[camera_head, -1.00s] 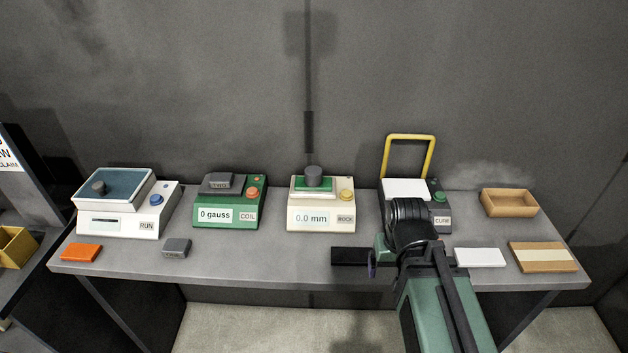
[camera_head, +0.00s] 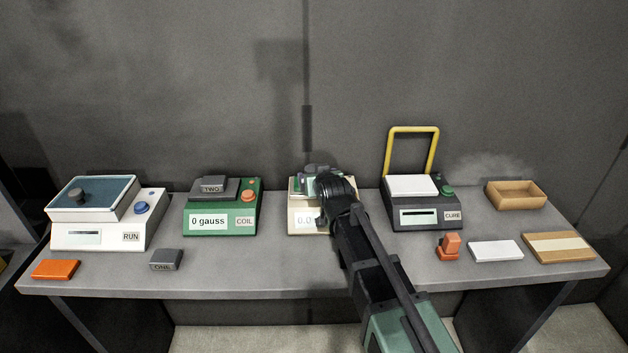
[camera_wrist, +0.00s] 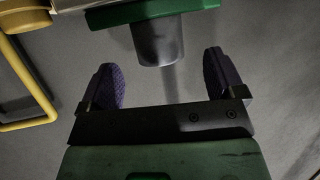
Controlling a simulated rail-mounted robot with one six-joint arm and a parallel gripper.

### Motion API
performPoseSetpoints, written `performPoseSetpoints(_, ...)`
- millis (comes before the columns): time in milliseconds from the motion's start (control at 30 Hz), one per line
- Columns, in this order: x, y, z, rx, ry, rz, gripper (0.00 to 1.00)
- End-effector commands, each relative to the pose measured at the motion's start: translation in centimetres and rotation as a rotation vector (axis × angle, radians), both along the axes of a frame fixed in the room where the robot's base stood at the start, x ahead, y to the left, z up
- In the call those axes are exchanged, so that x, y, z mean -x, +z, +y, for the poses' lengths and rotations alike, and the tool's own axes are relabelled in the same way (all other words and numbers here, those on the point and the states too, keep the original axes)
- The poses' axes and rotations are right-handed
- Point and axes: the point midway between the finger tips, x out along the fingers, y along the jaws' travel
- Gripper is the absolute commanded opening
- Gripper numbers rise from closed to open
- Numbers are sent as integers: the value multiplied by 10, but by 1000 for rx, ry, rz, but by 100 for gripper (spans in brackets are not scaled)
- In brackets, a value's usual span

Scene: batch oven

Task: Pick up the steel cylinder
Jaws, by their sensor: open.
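A dark grey steel cylinder (camera_wrist: 158,42) stands on the green plate (camera_wrist: 150,12) of the cream mm gauge (camera_head: 305,222), which shows in part behind my arm in the head view. In the wrist view my gripper (camera_wrist: 161,66) is open and empty, its two purple-padded fingers pointing toward the cylinder, one on each side of its line. The cylinder lies just beyond or level with the fingertips; the exact depth is unclear. In the head view my gripper (camera_head: 320,184) covers the gauge top and hides most of the cylinder.
Another dark cylinder (camera_head: 77,195) lies in the RUN machine's tray (camera_head: 93,213). The green COIL unit (camera_head: 222,222) is left of the gauge. The CURE press (camera_head: 428,216) with its yellow handle (camera_head: 411,129) stands close on the right. An orange stamp (camera_head: 448,247) stands in front of it.

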Motion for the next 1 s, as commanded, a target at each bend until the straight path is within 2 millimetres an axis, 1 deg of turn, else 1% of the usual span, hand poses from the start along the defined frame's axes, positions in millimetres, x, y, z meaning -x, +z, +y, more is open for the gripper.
performPoseSetpoints(33,-5,-3,1,0,0,0,88)
performPoseSetpoints(167,-7,-3,2,0,0,1,88)
performPoseSetpoints(267,-20,-9,5,0,0,1,88)
performPoseSetpoints(400,-46,-20,12,0,0,1,88)
performPoseSetpoints(433,-49,-22,13,0,0,1,88)
performPoseSetpoints(500,-52,-22,14,0,0,1,88)
performPoseSetpoints(667,-51,-20,14,0,0,1,88)
performPoseSetpoints(767,-51,-20,14,0,0,1,74)
performPoseSetpoints(1000,-51,-20,14,0,0,1,38)
